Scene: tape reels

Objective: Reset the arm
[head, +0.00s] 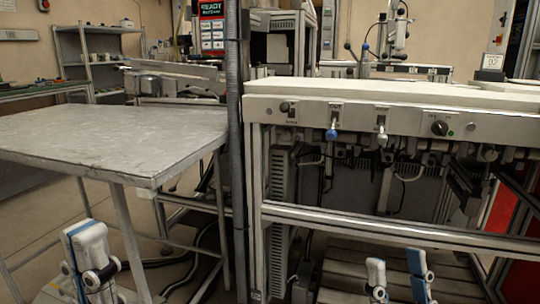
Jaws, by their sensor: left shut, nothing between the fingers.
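No tape reel can be made out in the head view. I see nothing held by the visible parts of my arms.
A bare grey metal table (110,135) stands at the left. A workbench (400,95) with a pale top and a panel of knobs stands at the right. A dark upright post (236,160) stands between them. Grey shelves (88,55) are at the back left.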

